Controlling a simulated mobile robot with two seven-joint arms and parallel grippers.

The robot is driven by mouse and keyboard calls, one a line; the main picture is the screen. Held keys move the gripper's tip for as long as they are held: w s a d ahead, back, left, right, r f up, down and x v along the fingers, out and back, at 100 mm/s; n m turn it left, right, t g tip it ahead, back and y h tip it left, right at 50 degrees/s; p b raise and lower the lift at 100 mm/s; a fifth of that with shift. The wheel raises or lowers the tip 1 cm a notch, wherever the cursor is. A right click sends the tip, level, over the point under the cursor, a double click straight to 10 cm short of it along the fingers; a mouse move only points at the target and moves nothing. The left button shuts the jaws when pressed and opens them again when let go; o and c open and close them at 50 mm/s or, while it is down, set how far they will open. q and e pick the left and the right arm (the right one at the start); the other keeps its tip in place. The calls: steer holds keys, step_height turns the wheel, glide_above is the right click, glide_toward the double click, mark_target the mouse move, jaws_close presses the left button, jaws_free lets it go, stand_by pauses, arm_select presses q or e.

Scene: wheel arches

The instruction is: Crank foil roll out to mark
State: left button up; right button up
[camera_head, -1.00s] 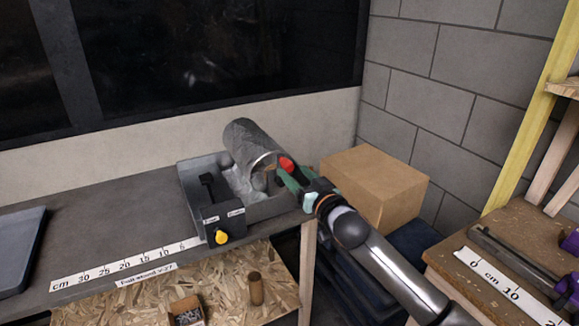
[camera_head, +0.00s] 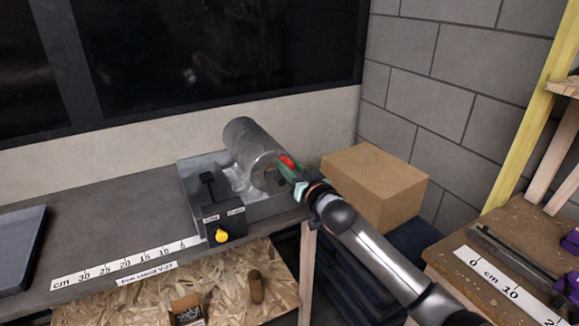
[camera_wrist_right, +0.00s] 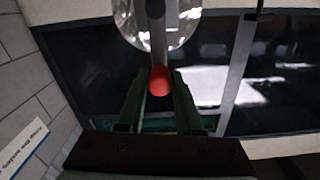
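The silver foil roll (camera_head: 250,145) sits in a grey tray-like stand (camera_head: 270,207) on the dark bench, with shiny foil (camera_head: 238,180) below it. Its crank has a red knob (camera_head: 287,161) at the near end; the knob shows in the right wrist view (camera_wrist_right: 160,81). My right gripper (camera_head: 284,170) has its green fingers closed around the knob, one on each side. A brake box (camera_head: 224,221) with a black lever and a yellow knob is on the stand's front. A centimetre scale (camera_head: 125,262) runs left along the bench edge. My left gripper is out of view.
A cardboard box (camera_head: 375,188) stands behind my right arm. A second bench (camera_head: 470,265) with another scale is at the right. A brown cylinder (camera_head: 256,287) and a small box (camera_head: 187,308) are on the lower shelf. The bench left of the stand is mostly clear.

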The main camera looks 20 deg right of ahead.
jaws_close()
stand_by(0.9)
